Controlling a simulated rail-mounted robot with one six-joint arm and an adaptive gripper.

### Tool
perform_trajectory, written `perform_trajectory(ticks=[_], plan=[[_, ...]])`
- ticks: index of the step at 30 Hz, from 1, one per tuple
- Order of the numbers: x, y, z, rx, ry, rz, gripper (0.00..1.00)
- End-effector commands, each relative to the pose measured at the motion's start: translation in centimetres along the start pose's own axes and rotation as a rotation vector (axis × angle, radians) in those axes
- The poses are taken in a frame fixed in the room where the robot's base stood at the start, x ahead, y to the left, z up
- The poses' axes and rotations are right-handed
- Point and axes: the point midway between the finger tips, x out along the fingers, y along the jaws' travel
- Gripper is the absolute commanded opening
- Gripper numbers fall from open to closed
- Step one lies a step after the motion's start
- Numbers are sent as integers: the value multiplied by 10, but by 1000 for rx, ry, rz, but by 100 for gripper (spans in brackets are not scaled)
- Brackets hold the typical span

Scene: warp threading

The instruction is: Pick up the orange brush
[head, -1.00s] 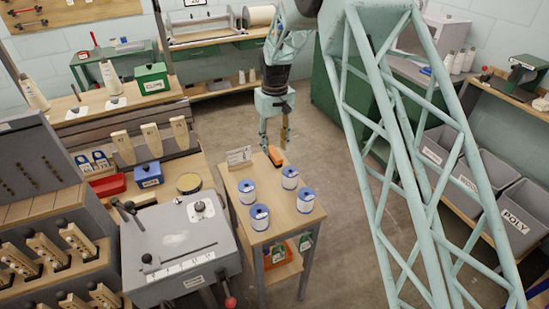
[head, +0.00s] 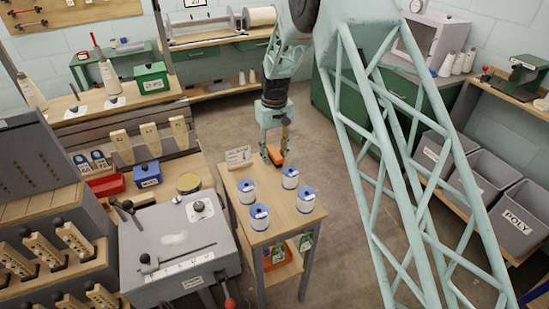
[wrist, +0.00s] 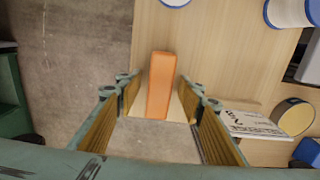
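The orange brush (head: 275,156) lies at the far edge of the small wooden table (head: 290,229). In the wrist view the brush (wrist: 161,85) shows as a long orange block with a pale strip along its sides near the bottom. My gripper (head: 274,150) is down at the brush in the head view. In the wrist view my gripper (wrist: 160,92) is open, with one finger on each side of the brush and a narrow gap on both sides. The fingers partly hide the brush in the head view.
Several blue-and-white spools (head: 259,217) stand on the small table. A round tin (head: 188,183) is on the neighbouring bench.

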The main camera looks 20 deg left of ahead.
Motion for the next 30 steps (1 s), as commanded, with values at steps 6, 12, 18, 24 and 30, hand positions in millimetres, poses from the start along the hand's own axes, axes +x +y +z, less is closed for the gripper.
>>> perform_trajectory(ticks=[6,12,18,24,30], plan=[[0,0,0,0,0,0,35],[0,0,0,0,0,0,35],[0,0,0,0,0,0,22],[0,0,0,0,0,0,7],[-1,0,0,0,0,0,7]])
